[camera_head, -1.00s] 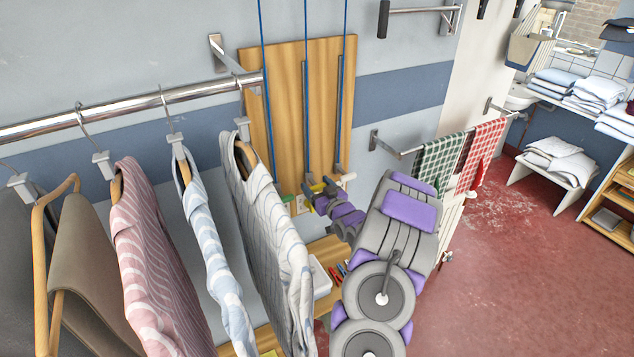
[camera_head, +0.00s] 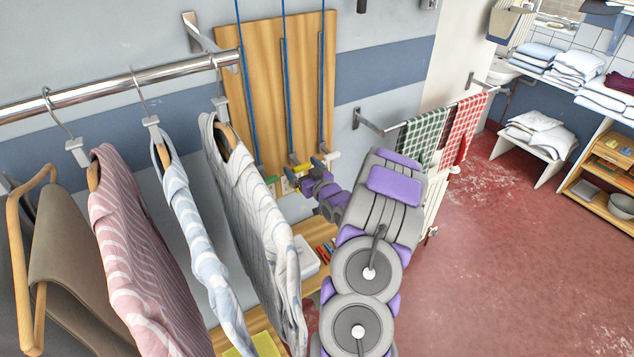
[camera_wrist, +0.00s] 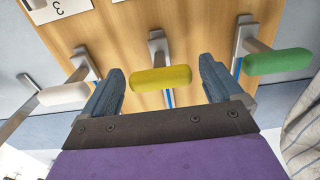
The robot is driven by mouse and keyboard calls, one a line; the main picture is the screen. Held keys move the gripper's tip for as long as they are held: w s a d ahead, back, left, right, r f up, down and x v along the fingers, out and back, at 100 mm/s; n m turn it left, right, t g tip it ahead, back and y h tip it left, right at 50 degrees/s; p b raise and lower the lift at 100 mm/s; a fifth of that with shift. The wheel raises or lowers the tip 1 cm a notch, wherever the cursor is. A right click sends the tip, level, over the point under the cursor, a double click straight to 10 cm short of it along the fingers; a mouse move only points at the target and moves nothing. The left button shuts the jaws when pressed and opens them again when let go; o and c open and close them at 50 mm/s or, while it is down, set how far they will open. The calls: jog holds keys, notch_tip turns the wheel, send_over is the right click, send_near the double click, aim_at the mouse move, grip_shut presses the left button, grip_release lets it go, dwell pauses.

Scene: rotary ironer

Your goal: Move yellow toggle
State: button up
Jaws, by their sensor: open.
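The yellow toggle (camera_wrist: 161,79) is a rounded handle on a metal bracket on the wooden board (camera_wrist: 125,30). In the wrist view it lies between the two fingers of my open gripper (camera_wrist: 162,85), with a gap to each finger. The white toggle (camera_wrist: 64,94) is left of the left finger, and the green toggle (camera_wrist: 279,62) is right of the right finger. In the head view my gripper (camera_head: 304,178) is at the foot of the wooden board (camera_head: 262,90), and the green toggle (camera_head: 272,180) shows left of it. My arm partly hides the toggles there.
Striped shirts (camera_head: 255,215) hang from a metal rail (camera_head: 110,83) left of my arm. A towel rail (camera_head: 385,129) with green and red checked towels is to the right. A wooden shelf (camera_head: 318,228) with a white tray (camera_head: 305,258) is below. Red floor is clear at right.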

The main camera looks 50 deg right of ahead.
jog(key=v, duration=1.6)
jog(key=shift+s+b, duration=0.35)
jog(key=shift+s, duration=0.05)
jog(key=shift+d, duration=0.15)
